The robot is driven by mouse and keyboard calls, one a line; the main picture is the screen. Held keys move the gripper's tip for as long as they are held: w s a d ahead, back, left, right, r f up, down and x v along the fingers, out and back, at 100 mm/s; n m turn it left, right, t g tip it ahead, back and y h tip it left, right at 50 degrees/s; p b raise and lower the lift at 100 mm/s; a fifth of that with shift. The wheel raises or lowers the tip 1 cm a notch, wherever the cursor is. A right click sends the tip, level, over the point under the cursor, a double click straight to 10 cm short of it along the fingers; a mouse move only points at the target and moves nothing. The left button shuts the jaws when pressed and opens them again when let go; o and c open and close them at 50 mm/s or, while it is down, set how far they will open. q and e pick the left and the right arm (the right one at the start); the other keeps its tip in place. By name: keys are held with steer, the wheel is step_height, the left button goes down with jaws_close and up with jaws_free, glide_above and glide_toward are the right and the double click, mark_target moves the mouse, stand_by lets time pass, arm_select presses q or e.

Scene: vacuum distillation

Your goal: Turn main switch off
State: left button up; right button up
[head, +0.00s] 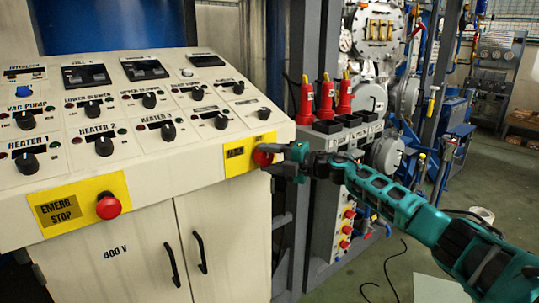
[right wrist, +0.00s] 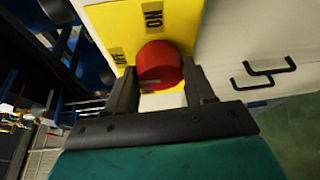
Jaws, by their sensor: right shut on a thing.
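The main switch is a red knob (head: 262,158) on a yellow plate (head: 237,161) at the right end of the cabinet's front edge. In the right wrist view the red knob (right wrist: 159,62) shows between the two dark fingers, with an "ON" label beyond it and a partly visible label, seemingly "OFF", at its left. My right gripper (head: 276,158) reaches in from the right and is shut on the knob; it hides part of it. Its fingers (right wrist: 160,84) sit on either side of the knob. My left gripper is not in view.
A red emergency stop button (head: 108,206) is on a yellow plate at the front left. The sloped panel carries several black knobs (head: 104,146). Cabinet doors (head: 210,235) with black handles are below. Several red fused holders (head: 325,100) stand behind my right arm. The floor at right has a cable.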

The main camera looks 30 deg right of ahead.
steer(key=shift+n, duration=0.5)
steer(key=o, duration=1)
steer(key=shift+o, duration=0.2)
steer(key=b+v, duration=0.2)
steer(key=v, duration=1)
steer(key=shift+s+r+b, duration=0.25)
steer(key=shift+s+b, duration=0.15)
steer(key=shift+d, duration=0.15)
